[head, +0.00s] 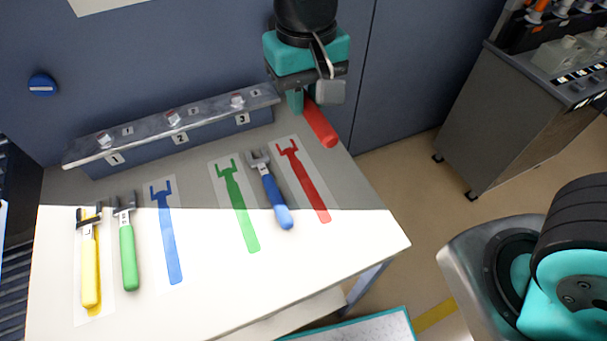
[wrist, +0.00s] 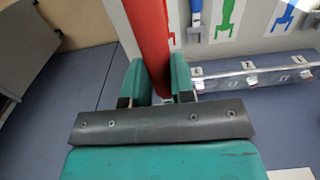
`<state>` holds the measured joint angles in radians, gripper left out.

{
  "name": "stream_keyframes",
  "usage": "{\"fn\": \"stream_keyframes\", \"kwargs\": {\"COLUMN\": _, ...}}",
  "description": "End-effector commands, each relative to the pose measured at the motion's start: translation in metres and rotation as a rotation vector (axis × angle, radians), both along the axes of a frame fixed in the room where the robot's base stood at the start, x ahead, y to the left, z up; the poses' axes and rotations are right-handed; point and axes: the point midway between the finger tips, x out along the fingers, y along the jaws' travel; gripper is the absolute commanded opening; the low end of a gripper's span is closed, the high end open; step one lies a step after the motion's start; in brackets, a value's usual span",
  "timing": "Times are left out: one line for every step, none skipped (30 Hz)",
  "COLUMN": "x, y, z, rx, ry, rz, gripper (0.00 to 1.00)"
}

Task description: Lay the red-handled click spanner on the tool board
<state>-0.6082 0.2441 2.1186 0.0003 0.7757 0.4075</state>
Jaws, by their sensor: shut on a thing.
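My gripper (head: 308,103) is shut on the red-handled click spanner (head: 320,124), held near the back right corner of the tool board (head: 352,217). In the wrist view the red handle (wrist: 150,38) passes between the teal fingers of my gripper (wrist: 157,88); the spanner's head is mostly hidden. The red spanner outline (head: 305,182) on the board is bare, in front of and slightly left of the gripper. A blue-handled spanner (head: 272,198) lies between the red outline and the bare green outline (head: 238,208).
A yellow-handled spanner (head: 90,265) and a green-handled one (head: 128,255) lie at the left, beside a bare blue outline (head: 166,235). A metal rail (head: 200,121) numbered 1 to 3 runs along the back. A grey cabinet (head: 480,125) stands at the right.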

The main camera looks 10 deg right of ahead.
Motion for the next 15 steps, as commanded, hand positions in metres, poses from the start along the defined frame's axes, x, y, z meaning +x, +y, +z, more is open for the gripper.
{"fn": "stream_keyframes", "kwargs": {"x": -0.002, "y": -0.001, "z": -0.012, "rx": -0.006, "ry": 0.008, "rz": 0.000, "gripper": 0.00}}
{"fn": "stream_keyframes", "kwargs": {"x": -0.002, "y": -0.001, "z": -0.019, "rx": -0.006, "ry": 0.009, "rz": 0.000, "gripper": 0.00}}
{"fn": "stream_keyframes", "kwargs": {"x": -0.001, "y": -0.001, "z": -0.030, "rx": -0.007, "ry": 0.010, "rz": -0.001, "gripper": 0.00}}
{"fn": "stream_keyframes", "kwargs": {"x": -0.002, "y": -0.001, "z": -0.039, "rx": -0.007, "ry": 0.012, "rz": -0.001, "gripper": 0.00}}
{"fn": "stream_keyframes", "kwargs": {"x": -0.002, "y": -0.002, "z": -0.047, "rx": -0.007, "ry": 0.011, "rz": -0.001, "gripper": 0.00}}
{"fn": "stream_keyframes", "kwargs": {"x": -0.001, "y": -0.001, "z": -0.059, "rx": -0.007, "ry": 0.010, "rz": 0.000, "gripper": 0.00}}
{"fn": "stream_keyframes", "kwargs": {"x": -0.002, "y": -0.002, "z": -0.068, "rx": -0.007, "ry": 0.011, "rz": 0.000, "gripper": 0.00}}
{"fn": "stream_keyframes", "kwargs": {"x": -0.002, "y": -0.002, "z": -0.076, "rx": -0.007, "ry": 0.011, "rz": 0.000, "gripper": 0.00}}
{"fn": "stream_keyframes", "kwargs": {"x": -0.002, "y": -0.002, "z": -0.088, "rx": -0.007, "ry": 0.011, "rz": 0.000, "gripper": 0.00}}
{"fn": "stream_keyframes", "kwargs": {"x": -0.001, "y": -0.002, "z": -0.096, "rx": -0.007, "ry": 0.010, "rz": 0.000, "gripper": 0.00}}
{"fn": "stream_keyframes", "kwargs": {"x": -0.001, "y": -0.002, "z": -0.104, "rx": -0.006, "ry": 0.009, "rz": 0.000, "gripper": 0.00}}
{"fn": "stream_keyframes", "kwargs": {"x": -0.001, "y": -0.002, "z": -0.114, "rx": -0.006, "ry": 0.009, "rz": 0.000, "gripper": 0.00}}
{"fn": "stream_keyframes", "kwargs": {"x": -0.001, "y": -0.001, "z": -0.121, "rx": -0.006, "ry": 0.008, "rz": 0.000, "gripper": 0.00}}
{"fn": "stream_keyframes", "kwargs": {"x": -0.001, "y": -0.001, "z": -0.127, "rx": -0.005, "ry": 0.007, "rz": 0.000, "gripper": 0.00}}
{"fn": "stream_keyframes", "kwargs": {"x": -0.001, "y": -0.002, "z": -0.134, "rx": -0.005, "ry": 0.007, "rz": 0.000, "gripper": 0.00}}
